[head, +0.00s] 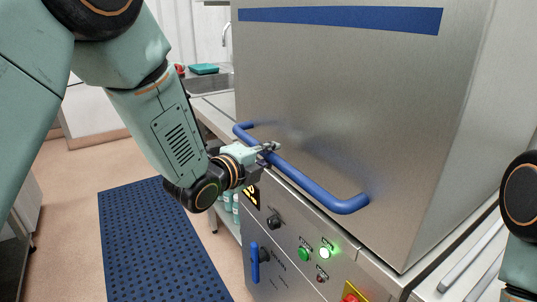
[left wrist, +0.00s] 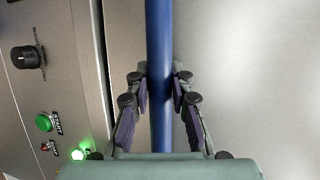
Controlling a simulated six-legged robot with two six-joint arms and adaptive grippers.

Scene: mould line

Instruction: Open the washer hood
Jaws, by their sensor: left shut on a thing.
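The washer hood (head: 340,80) is a large steel box with a blue stripe near its top, and it sits low, with its lower edge right above the control panel. A blue bar handle (head: 312,186) runs along the lower part of its front. My left gripper (head: 268,148) is shut on the handle, left of its middle. In the left wrist view the handle (left wrist: 159,50) passes between the two fingers of the left gripper (left wrist: 161,95). The right gripper is not in view; only part of my right arm shows at the right edge.
The control panel (head: 290,228) below the hood carries a black knob (head: 275,222), a lit green button (head: 326,253) and a red button on yellow (head: 351,298). A blue perforated mat (head: 150,240) lies on the floor. A sink counter with a teal item (head: 204,69) stands behind.

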